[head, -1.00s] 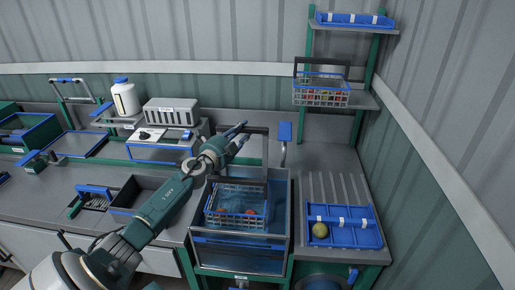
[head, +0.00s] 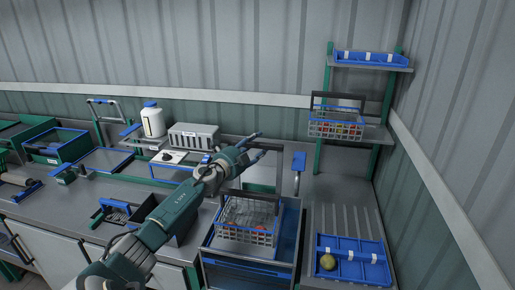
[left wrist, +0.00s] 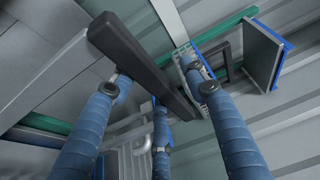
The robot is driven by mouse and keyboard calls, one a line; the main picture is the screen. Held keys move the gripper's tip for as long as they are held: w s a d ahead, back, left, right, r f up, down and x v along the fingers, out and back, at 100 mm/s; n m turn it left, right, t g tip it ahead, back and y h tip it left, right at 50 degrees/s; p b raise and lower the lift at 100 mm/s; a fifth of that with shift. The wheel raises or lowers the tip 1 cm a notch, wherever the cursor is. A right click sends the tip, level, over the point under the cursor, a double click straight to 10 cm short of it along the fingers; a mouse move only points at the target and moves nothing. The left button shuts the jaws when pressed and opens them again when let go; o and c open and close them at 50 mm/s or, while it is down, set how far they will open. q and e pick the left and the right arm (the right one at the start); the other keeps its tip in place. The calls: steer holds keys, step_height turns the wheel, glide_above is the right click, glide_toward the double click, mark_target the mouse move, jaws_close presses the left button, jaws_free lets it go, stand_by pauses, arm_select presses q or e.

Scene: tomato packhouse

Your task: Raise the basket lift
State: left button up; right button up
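The wire basket with a blue rim (head: 247,236) sits in the blue-walled tank (head: 290,225), with a few red items inside. In the left wrist view, the black handle bar (left wrist: 135,60) runs between the spread blue fingers of the gripper (left wrist: 162,90). The fingers look apart, and I cannot tell whether any touches the bar. My right gripper is not in view.
A blue paddle on a metal post (head: 299,162) stands behind the tank. A blue divided tray (head: 352,272) with a round yellow-green item lies to the right. A second handled basket (head: 335,131) is on the shelf. A white bottle (head: 153,123) stands back left.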

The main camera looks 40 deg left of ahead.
arm_select(q)
steer(key=shift+w+d+r, duration=0.1)
steer(key=shift+d+r, duration=0.05)
steer(key=shift+d, duration=0.1)
steer(key=shift+d, duration=0.1)
steer(key=shift+s+f, duration=0.2)
steer(key=shift+s, duration=0.35)
steer(key=s+d, duration=0.1)
steer(key=s, duration=1)
steer(key=shift+d, duration=0.35)
